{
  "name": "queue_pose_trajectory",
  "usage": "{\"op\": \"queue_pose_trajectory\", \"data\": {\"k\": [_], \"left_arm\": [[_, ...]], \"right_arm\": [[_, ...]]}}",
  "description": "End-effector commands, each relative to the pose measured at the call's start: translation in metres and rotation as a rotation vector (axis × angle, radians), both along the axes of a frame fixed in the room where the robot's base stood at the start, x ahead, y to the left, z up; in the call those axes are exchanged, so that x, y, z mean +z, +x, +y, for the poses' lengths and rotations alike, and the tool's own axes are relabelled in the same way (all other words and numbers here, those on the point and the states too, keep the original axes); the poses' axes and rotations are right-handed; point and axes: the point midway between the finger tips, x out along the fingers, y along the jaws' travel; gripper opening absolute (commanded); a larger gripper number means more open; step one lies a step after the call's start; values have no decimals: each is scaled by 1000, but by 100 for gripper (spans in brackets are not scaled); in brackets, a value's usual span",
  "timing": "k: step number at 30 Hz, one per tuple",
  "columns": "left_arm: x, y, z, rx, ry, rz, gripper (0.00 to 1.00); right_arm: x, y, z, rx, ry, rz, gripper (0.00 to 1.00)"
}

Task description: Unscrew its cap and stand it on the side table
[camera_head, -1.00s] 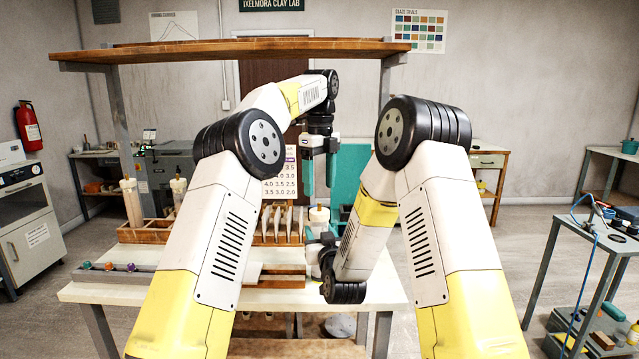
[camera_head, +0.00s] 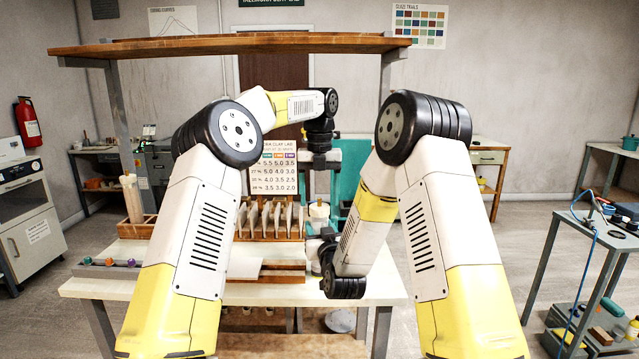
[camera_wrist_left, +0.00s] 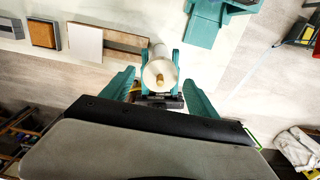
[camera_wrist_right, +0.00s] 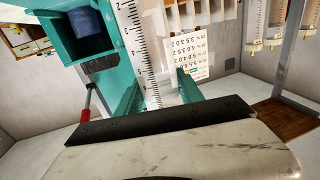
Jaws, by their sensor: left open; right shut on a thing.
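A pale tube with a white cap (camera_head: 319,211) and a tan tip stands upright near the worktable's front right. In the left wrist view the round cap (camera_wrist_left: 158,72) shows from above. My right gripper (camera_head: 323,250) is shut on the tube's body below the cap. In the right wrist view the clear tube (camera_wrist_right: 142,45) with scale marks sits between its teal fingers. My left gripper (camera_head: 326,182) points down just above the cap, open. Its fingers (camera_wrist_left: 159,84) stand either side of the cap, apart from it. The tube's lower end is largely hidden by my right arm.
The worktable (camera_head: 110,288) carries a rack of pale tools (camera_head: 270,220), a number chart (camera_head: 276,170) and another capped tube (camera_head: 132,200). A teal stand (camera_head: 352,165) is behind. A small table (camera_head: 590,222) with blue tubing stands at the right, with clear floor between.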

Motion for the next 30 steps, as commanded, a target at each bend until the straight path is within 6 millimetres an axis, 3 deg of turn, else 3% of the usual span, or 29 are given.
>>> {"op": "queue_pose_trajectory", "data": {"k": [6,16,26,30], "left_arm": [[-20,0,0,1,0,0,69],[-23,0,0,2,-1,-2,67],[-23,0,0,1,-1,-1,2],[-23,0,-1,48,-1,-1,2]], "right_arm": [[0,0,0,0,0,-1,0],[0,0,0,0,0,-1,0],[0,0,0,0,0,-1,0],[0,0,0,0,0,-1,0]]}}
